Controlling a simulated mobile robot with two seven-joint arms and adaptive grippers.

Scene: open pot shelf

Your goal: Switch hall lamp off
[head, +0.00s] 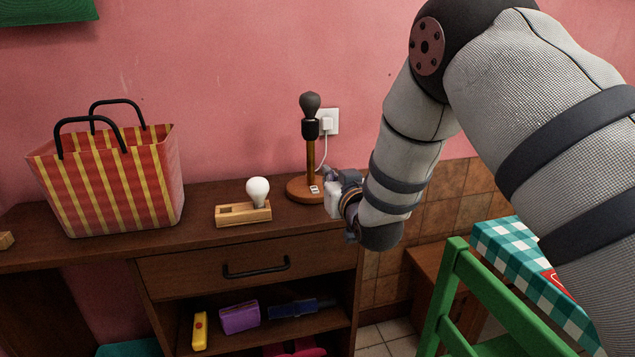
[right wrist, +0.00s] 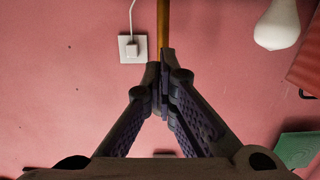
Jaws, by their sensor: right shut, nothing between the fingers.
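The hall lamp (head: 310,155) stands on the right end of the dark wooden cabinet. It has a round wooden base, a thin wooden post and a dark grey bulb (head: 310,104) that shows no glow. A small pale switch (head: 314,189) sits on its base. My right gripper (head: 328,177) is just right of the lamp, low by the base. In the right wrist view the shut, empty fingers (right wrist: 163,78) point at the lamp's post (right wrist: 163,28); I cannot tell whether they touch the lamp. My left gripper is not in view.
A white bulb (head: 257,191) in a wooden holder (head: 243,213) stands left of the lamp. A striped bag (head: 112,185) is farther left. A wall plug (head: 327,123) with a cord is behind the lamp. A green chair (head: 452,290) and checkered table (head: 530,270) stand right.

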